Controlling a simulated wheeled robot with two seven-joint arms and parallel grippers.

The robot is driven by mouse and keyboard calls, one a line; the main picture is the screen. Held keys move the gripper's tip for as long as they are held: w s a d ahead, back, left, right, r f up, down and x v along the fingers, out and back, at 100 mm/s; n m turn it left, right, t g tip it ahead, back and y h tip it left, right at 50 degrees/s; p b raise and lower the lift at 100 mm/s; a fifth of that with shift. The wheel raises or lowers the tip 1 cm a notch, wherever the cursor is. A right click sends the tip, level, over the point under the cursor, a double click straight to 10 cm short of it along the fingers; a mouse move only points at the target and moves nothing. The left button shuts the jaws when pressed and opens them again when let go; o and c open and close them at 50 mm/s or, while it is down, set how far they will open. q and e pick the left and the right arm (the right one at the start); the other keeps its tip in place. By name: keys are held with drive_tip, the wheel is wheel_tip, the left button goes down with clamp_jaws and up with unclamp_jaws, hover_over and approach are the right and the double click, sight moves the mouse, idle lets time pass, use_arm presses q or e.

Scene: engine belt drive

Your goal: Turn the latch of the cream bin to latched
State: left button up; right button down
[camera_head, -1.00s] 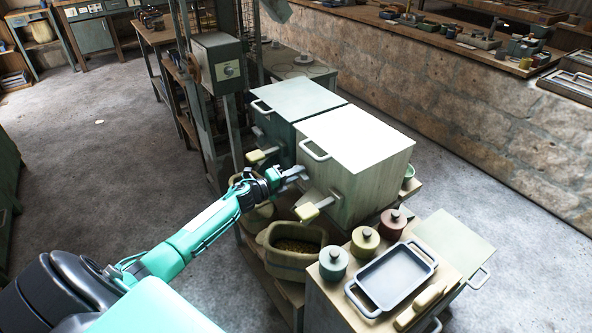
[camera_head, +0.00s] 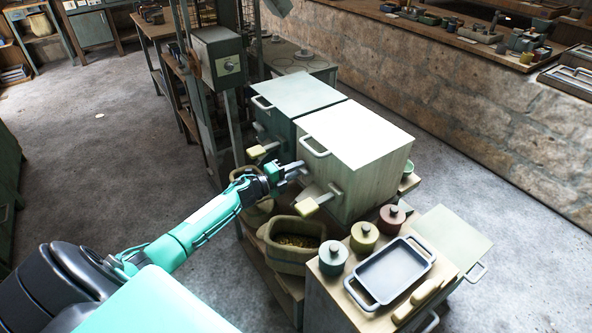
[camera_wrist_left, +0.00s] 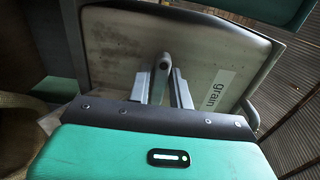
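The cream bin (camera_head: 360,160) has a pale lid and a lid handle (camera_head: 314,147). Its latch (camera_head: 309,206), a grey lever with a cream grip, sticks out from the front toward the lower left. My left gripper (camera_head: 300,169) is at the bin's front face, just above and left of the grip. In the left wrist view, the fingers (camera_wrist_left: 167,88) are apart in front of a panel marked "grain" (camera_wrist_left: 218,88). A grey metal bar (camera_wrist_left: 162,72) shows between them; I cannot tell whether they touch it. My right gripper is not in view.
A teal bin (camera_head: 298,94) with its own cream-gripped latch (camera_head: 262,151) stands beside the cream bin. An open tub (camera_head: 290,258) sits below the gripper. Several lidded pots (camera_head: 363,237) and a tray (camera_head: 392,272) are on the near bench.

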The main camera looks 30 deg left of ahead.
use_arm(q)
drive_tip(key=shift+o, duration=1.2)
drive_tip(key=shift+s, duration=0.15)
drive_tip(key=v, duration=1.3)
drive_tip(key=shift+s+a, duration=0.15)
drive_tip(key=shift+s, duration=0.15)
